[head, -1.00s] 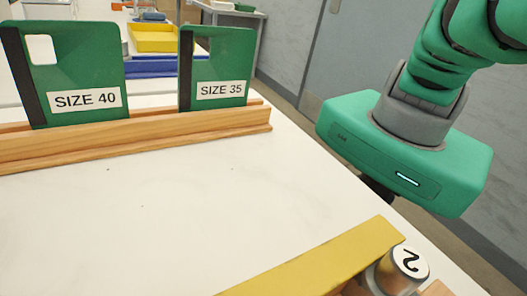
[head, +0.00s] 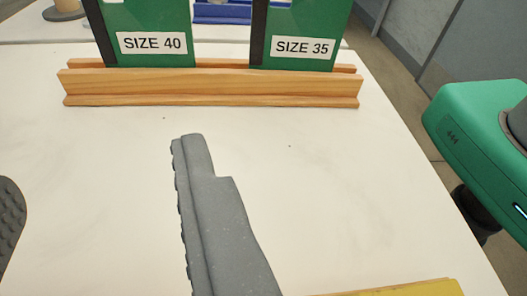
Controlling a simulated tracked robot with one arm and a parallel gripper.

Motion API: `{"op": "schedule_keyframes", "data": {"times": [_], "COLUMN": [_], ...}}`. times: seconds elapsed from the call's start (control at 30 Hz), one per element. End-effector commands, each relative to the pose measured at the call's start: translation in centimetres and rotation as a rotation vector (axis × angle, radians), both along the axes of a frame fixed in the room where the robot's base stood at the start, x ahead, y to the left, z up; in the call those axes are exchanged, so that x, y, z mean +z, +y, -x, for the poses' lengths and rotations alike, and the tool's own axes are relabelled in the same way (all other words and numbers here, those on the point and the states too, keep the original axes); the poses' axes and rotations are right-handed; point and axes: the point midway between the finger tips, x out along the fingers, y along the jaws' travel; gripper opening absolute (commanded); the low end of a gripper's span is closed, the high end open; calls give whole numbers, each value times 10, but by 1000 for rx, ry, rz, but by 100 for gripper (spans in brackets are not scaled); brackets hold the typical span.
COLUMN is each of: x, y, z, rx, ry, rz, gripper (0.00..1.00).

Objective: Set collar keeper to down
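I cannot make out a collar keeper in the current view. My gripper (head: 100,165) is open and empty. One grey finger (head: 222,235) rises from the bottom edge at the middle, and the tip of the other ribbed finger (head: 10,225) shows at the left edge. Both are over the white table, with a wide gap between them. A yellow bar (head: 415,288) shows only as a strip at the bottom right, to the right of the middle finger.
A wooden rack (head: 210,88) stands across the back of the white table (head: 330,180). It holds two green plates, labelled SIZE 40 (head: 152,43) and SIZE 35 (head: 303,47). The tabletop between the rack and the gripper is clear. The table's edge runs down the right side.

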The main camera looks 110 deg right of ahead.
Motion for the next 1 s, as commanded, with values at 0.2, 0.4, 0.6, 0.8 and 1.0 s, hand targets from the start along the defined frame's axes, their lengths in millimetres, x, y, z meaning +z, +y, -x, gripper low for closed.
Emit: {"op": "schedule_keyframes", "data": {"times": [0.2,0.4,0.6,0.8,1.0], "x": [1,1,1,3,23], "y": [-1,-2,-2,-3,-18], "z": [15,18,18,17,15], "rx": [1,0,0,1,25], "ry": [0,0,0,4,84], "rz": [-1,-2,-2,-8,-115], "gripper": [46,46,46,46,46]}}
